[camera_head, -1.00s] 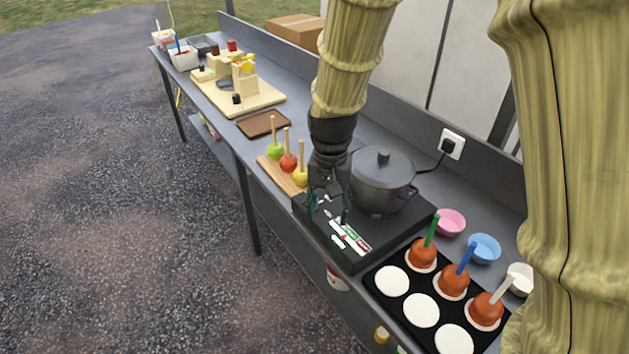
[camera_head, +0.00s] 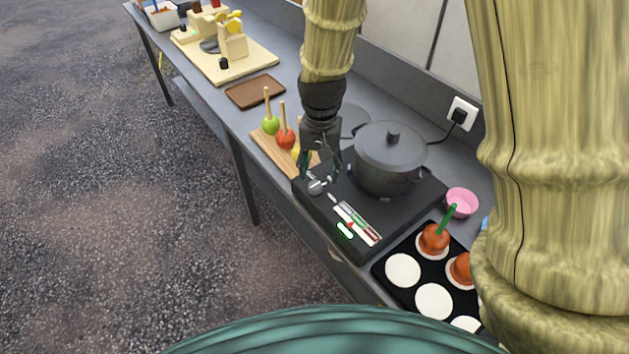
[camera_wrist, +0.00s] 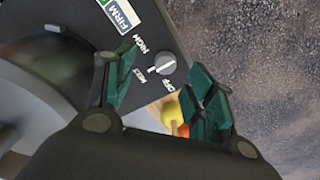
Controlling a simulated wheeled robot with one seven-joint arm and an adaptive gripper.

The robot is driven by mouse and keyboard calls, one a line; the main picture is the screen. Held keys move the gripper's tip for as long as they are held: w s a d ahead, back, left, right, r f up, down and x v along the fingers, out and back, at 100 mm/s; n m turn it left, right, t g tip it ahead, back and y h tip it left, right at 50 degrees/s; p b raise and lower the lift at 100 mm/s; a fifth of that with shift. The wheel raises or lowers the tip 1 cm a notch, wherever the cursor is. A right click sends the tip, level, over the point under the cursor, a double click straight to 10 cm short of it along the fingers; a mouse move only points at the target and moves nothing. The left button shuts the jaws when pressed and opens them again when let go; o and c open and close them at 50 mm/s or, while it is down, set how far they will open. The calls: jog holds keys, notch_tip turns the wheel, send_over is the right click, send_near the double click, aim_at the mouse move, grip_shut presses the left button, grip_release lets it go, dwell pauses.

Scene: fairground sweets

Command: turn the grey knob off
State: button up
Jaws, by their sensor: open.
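The grey knob (camera_wrist: 166,64) is on the black cooker's panel in the wrist view, with the words HIGH, MED and OFF printed around it. Its white pointer line is towards the side between HIGH and MED, away from OFF. In the head view the knob (camera_head: 315,187) sits at the cooker's front left corner. My gripper (camera_wrist: 163,92) is open; its green-padded fingers stand apart on either side of the knob in the wrist view. In the head view my gripper (camera_head: 320,172) is just above the knob. I cannot tell whether a finger touches it.
The black cooker (camera_head: 310,207) carries a lidded grey pot (camera_head: 390,165) right beside my gripper. Toffee apples on a wooden board (camera_head: 265,146) stand close on the left. A black tray (camera_head: 390,258) with white discs and coated apples is at the right. A pink bowl (camera_head: 463,202) stands behind it.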

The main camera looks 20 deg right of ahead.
aim_at(315, 184)
jog(key=w+f, duration=0.1)
jog(key=f, duration=0.2)
jog(key=w+f, duration=0.1)
jog(key=shift+w+a+f+p, duration=0.25)
jog(key=shift+w+a+p, duration=0.05)
jog(key=shift+a, duration=0.1)
jog(key=shift+s+f, duration=0.15)
jog(key=shift+f, duration=0.15)
jog(key=shift+s+d+f, duration=0.15)
jog(key=shift+s+f, duration=0.2)
jog(key=shift+s, duration=0.25)
jog(key=shift+f+p, duration=0.3)
jog(key=shift+f, duration=0.05)
jog(key=shift+w+f, duration=0.5)
jog(key=shift+s+r, duration=0.15)
jog(key=shift+s, duration=0.15)
jog(key=shift+w, duration=0.15)
jog(key=c, duration=1)
jog(key=shift+a, duration=0.25)
jog(key=shift+d, duration=0.1)
